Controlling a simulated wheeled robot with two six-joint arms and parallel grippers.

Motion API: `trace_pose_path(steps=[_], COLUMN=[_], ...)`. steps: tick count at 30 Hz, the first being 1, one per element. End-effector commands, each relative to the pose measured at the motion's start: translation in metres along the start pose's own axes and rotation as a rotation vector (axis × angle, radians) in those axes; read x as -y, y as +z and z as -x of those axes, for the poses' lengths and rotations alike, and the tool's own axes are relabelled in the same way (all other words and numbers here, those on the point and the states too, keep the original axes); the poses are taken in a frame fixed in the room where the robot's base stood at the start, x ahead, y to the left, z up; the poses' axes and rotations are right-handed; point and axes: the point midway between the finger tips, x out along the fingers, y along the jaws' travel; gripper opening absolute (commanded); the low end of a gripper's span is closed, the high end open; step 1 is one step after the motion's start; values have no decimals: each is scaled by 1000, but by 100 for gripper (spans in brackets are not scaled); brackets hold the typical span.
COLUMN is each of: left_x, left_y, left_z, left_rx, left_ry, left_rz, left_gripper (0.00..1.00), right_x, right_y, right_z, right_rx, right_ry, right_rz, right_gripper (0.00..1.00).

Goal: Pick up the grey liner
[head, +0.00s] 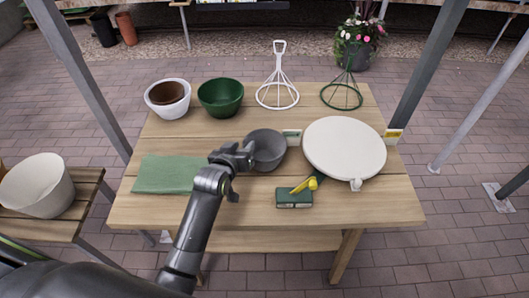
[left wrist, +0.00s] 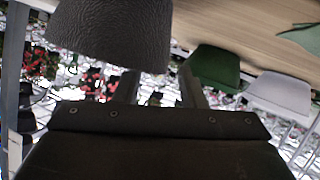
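The grey liner (head: 267,150) is a round, open-topped grey pot standing upright near the middle of the wooden table. My left gripper (head: 240,158) is at its left side, close to the rim; I cannot tell whether they touch. In the left wrist view the liner (left wrist: 110,32) fills the upper left, overlapping one finger. The two fingers of my left gripper (left wrist: 160,88) are apart there with nothing visibly clamped between them. My right gripper is not in view.
A green pot (head: 221,97), a white pot with a brown liner (head: 168,110) and wire frames (head: 278,92) stand behind. A white round turntable (head: 345,148) is right, a green box with a yellow tool (head: 293,198) in front, a green cloth (head: 165,175) left.

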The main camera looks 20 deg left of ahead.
Motion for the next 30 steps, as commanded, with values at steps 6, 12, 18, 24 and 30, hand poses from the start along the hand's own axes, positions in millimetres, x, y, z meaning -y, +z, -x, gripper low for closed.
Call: trace_pose_path(steps=[6, 12, 18, 24, 30], left_x=[-1, -1, -1, -1, -1], left_y=[-2, -2, -2, -2, -2], left_z=[-26, -35, -36, -36, -36], left_rx=[0, -1, -1, -1, -1], left_ry=[0, 0, 0, 0, 0], left_rz=[-2, -1, -1, -1, -1], left_gripper=[37, 37, 37, 13, 0], right_x=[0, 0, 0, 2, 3], right_y=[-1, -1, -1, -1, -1], right_z=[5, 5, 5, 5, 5], right_rx=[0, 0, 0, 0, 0], right_ry=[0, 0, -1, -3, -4], right_rz=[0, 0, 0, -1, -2], right_gripper=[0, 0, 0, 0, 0])
